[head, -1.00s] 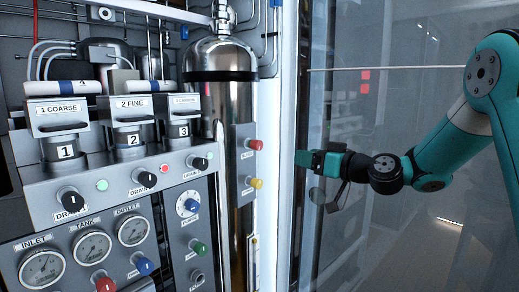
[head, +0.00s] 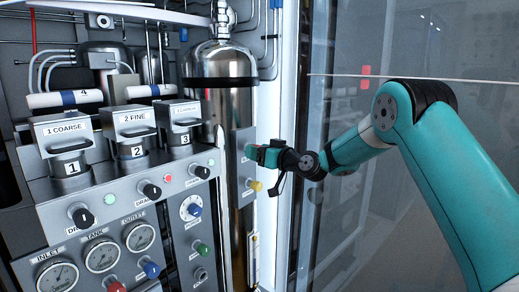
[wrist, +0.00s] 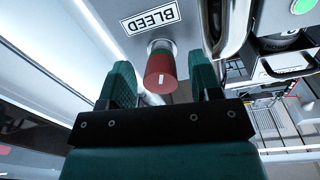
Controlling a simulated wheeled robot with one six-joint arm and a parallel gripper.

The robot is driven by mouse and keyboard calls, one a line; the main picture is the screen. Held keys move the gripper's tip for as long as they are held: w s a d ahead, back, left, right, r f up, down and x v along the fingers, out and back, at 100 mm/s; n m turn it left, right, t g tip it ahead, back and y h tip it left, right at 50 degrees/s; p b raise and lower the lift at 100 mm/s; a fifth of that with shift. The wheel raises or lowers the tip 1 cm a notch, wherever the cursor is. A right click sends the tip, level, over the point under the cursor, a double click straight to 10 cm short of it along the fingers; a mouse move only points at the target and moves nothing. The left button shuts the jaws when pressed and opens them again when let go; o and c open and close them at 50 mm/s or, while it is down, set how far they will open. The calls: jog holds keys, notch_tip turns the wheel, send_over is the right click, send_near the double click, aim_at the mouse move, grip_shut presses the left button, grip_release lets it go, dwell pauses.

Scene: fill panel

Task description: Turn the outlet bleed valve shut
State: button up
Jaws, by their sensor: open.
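The bleed valve is a red round knob (wrist: 160,72) with a short white mark, beside a BLEED label (wrist: 150,18) in the wrist view. My gripper (wrist: 163,80) is open, with one teal finger on each side of the knob. Gaps show between the knob and the fingers, so it is not gripped. In the head view my gripper (head: 254,152) is at the narrow grey plate (head: 245,172) in front of the tall steel cylinder (head: 222,115). There the gripper mostly covers the red knob.
A yellow knob (head: 256,186) sits just below my gripper on the same plate. A white cabinet edge (head: 284,120) and a glass pane (head: 340,220) stand to the right. Gauges, drain knobs and three filter housings (head: 67,160) fill the panel at left.

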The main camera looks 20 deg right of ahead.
jog(key=c, duration=0.9)
jog(key=shift+c, duration=0.2)
